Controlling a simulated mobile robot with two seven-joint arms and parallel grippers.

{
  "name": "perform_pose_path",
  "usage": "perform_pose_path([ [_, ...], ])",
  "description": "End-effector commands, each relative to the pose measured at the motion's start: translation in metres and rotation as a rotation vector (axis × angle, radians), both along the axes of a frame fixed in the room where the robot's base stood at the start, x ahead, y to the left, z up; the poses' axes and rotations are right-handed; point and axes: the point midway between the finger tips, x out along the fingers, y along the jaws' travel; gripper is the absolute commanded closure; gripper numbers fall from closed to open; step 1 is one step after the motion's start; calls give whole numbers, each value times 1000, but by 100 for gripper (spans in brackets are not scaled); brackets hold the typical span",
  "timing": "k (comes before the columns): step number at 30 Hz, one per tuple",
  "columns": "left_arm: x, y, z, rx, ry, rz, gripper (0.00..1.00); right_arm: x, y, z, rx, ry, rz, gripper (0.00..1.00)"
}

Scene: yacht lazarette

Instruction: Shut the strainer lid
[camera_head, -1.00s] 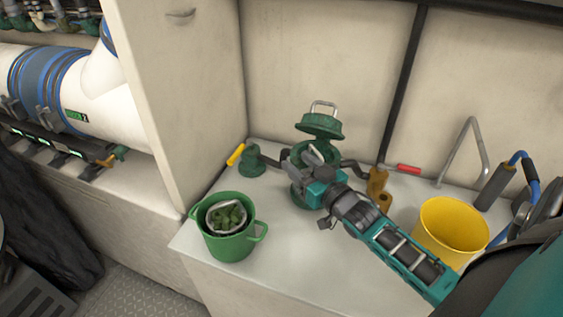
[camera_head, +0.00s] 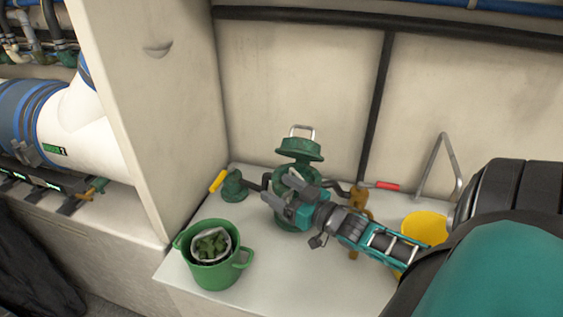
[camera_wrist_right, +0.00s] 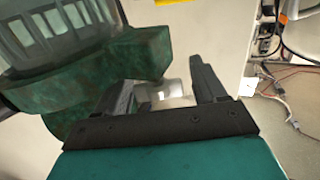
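The green strainer (camera_head: 294,222) stands on the white bench with its round green lid (camera_head: 299,149) raised above the body. A metal wire handle (camera_head: 301,130) stands on top of the lid. My right gripper (camera_head: 277,186) is in front of the strainer body, below the lid, and hides part of it. In the right wrist view its two fingers (camera_wrist_right: 166,92) are apart, with a pale, blurred shape showing between them. Mottled green strainer metal (camera_wrist_right: 110,70) fills the upper left there; I cannot tell whether a finger touches it. My left gripper is not in view.
A green bucket (camera_head: 216,274) holding a basket of green stuff stands at the bench's front left. A yellow-handled valve (camera_head: 233,187) and a red-handled valve (camera_head: 361,201) flank the strainer. A yellow bucket (camera_head: 424,227) stands right, partly behind my arm.

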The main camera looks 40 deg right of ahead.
Motion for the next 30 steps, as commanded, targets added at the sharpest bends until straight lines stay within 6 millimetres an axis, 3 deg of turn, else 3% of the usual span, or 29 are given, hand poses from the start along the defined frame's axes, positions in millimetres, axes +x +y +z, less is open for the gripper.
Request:
perform_pose_path([
  [11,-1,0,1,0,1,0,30,-10,-1,1,-1,-1,0,30],
  [24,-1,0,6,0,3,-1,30,-93,-9,0,1,3,-1,30],
  [30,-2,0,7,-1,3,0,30,-119,-11,1,0,1,-1,30],
])
